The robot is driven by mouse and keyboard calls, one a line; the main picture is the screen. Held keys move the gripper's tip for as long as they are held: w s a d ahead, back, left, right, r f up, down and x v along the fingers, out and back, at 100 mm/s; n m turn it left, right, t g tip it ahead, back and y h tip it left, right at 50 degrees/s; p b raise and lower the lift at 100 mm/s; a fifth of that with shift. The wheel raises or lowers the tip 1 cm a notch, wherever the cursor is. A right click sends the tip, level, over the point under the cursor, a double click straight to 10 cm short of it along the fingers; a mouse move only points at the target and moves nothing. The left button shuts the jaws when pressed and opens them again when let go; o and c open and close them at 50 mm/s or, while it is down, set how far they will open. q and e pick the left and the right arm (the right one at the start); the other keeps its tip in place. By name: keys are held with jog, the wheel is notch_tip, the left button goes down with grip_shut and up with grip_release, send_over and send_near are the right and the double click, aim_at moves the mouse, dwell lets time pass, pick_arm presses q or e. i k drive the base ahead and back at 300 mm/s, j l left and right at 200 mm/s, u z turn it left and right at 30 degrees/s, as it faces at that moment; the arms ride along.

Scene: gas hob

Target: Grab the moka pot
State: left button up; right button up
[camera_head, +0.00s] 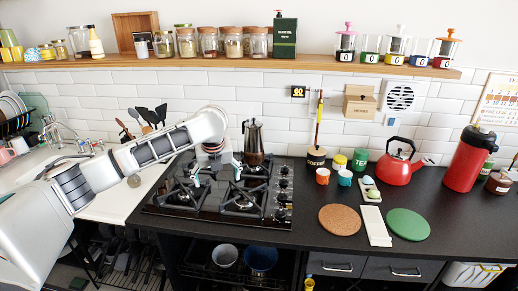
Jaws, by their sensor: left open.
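The moka pot (253,142) stands upright at the back of the black gas hob (165,208). It is dark and metallic, with a handle and a small knob on top. My left arm reaches in from the left, and its wrist bends down over the hob. My left gripper (215,174) is open and empty, just left of and in front of the pot, above the burners. It appears apart from the pot, though the depth between them is hard to tell. My right gripper is not in view.
A shelf (290,64) with jars runs above the hob. Utensils (150,117) stand behind my arm. Right of the hob are small cups (322,176), a red kettle (396,165), a red flask (468,160) and round mats (339,220). The counter's front right is mostly clear.

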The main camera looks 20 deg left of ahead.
aim_at(251, 160)
jog(key=i, duration=1.2)
